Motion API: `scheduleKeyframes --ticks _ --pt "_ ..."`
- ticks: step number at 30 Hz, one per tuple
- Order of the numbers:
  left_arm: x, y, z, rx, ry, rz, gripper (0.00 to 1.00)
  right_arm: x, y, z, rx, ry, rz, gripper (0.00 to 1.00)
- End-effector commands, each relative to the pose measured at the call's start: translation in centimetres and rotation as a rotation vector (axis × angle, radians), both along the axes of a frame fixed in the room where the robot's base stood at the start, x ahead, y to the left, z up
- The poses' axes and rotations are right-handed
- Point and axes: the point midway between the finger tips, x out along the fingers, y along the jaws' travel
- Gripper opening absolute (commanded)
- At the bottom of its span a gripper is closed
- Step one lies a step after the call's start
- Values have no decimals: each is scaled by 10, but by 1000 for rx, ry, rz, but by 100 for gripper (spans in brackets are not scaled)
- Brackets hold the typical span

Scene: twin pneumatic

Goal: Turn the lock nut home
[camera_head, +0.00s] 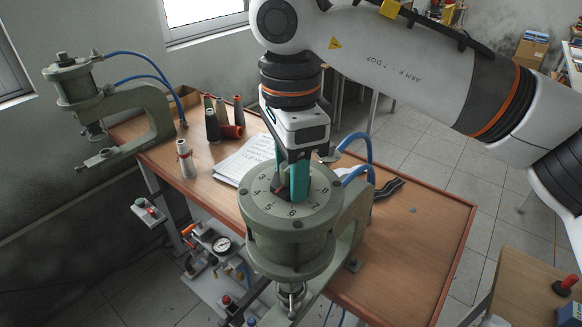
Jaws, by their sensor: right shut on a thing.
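My right gripper (292,188) reaches straight down onto the round top of the near press (289,232). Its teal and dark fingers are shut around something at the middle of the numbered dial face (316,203). The lock nut sits where the fingertips meet and is mostly hidden by them. The dial is pale green-grey with numerals around it, and the press stands upright. My left gripper is not in view.
A second press (148,108) with blue hoses stands at the back left. The bench's right part is largely clear.

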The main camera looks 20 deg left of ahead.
Motion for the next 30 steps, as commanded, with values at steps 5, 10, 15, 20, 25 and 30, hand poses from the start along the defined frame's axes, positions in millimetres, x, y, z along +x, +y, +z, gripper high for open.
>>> scheduleKeyframes --ticks 5,10,15,20,25,30 --pt "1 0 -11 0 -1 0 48 0 0 -1 2 -2 -86 24" --pt "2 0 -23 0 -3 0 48 1 0 -2 3 -3 -221 24" --pt "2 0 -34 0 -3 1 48 1 0 -1 3 -4 -382 24" --pt "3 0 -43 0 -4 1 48 1 0 -1 3 -4 -533 24" --pt "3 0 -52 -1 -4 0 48 1 0 0 4 -3 -689 24" --pt "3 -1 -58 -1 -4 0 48 1 0 0 4 -3 -821 24"
